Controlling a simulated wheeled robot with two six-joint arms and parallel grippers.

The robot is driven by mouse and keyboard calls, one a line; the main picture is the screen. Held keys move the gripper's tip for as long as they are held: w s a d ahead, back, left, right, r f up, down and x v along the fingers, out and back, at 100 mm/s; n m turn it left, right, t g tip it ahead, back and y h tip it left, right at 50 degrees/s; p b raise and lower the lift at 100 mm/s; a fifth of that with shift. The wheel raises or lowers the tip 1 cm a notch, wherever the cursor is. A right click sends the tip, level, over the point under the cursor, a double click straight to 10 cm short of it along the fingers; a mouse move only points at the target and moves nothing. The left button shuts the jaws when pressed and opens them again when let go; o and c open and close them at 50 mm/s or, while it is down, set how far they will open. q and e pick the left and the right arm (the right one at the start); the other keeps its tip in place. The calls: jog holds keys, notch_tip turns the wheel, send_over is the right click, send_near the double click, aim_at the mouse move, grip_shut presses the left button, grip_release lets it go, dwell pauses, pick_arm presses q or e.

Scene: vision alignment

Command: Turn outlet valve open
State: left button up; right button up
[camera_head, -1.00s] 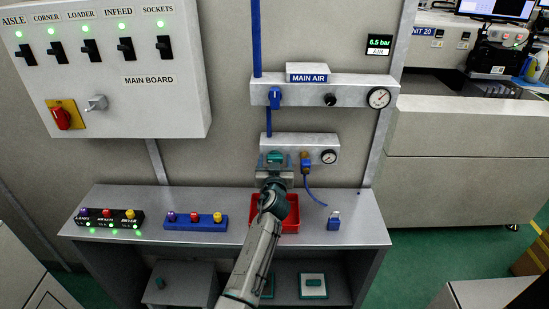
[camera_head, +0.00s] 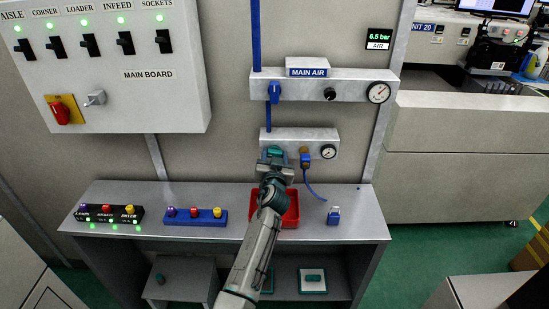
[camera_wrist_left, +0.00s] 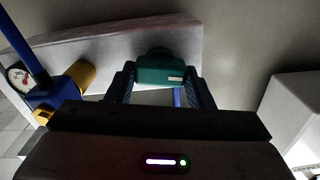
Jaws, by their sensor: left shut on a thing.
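The teal outlet valve handle (camera_head: 275,151) sits at the left part of the lower grey manifold (camera_head: 318,138) on the wall. My left gripper (camera_head: 275,159) reaches up to it from below and is shut on it. In the left wrist view the teal handle (camera_wrist_left: 168,68) lies between the two dark blue fingers of the left gripper (camera_wrist_left: 163,84). The fingers and wrist hide part of the handle in the head view. My right gripper is not in view.
A brass and blue fitting (camera_head: 305,158) with a blue hose and a gauge (camera_head: 328,152) sit just right of the handle. The MAIN AIR panel (camera_head: 350,85) is above. A red tray (camera_head: 291,213) and button boxes (camera_head: 196,217) stand on the bench below.

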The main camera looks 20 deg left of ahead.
pick_arm(q)
jog(key=m, duration=0.3)
jog(key=shift+m, duration=0.4)
jog(key=m, duration=0.3)
jog(key=shift+m, duration=0.3)
jog(key=m+p, duration=0.1)
jog(key=m, duration=0.3)
jog(key=shift+d+m+p, duration=0.1)
jog(key=shift+m+p, duration=0.4)
jog(key=shift+m, duration=1.6)
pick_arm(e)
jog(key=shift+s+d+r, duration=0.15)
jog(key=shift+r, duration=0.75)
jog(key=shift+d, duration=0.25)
pick_arm(q)
jog(key=o, duration=0.9)
jog(key=shift+w, duration=0.1)
jog(key=shift+c, duration=0.2)
jog(key=shift+o, duration=0.7)
jog(key=shift+f, duration=0.15)
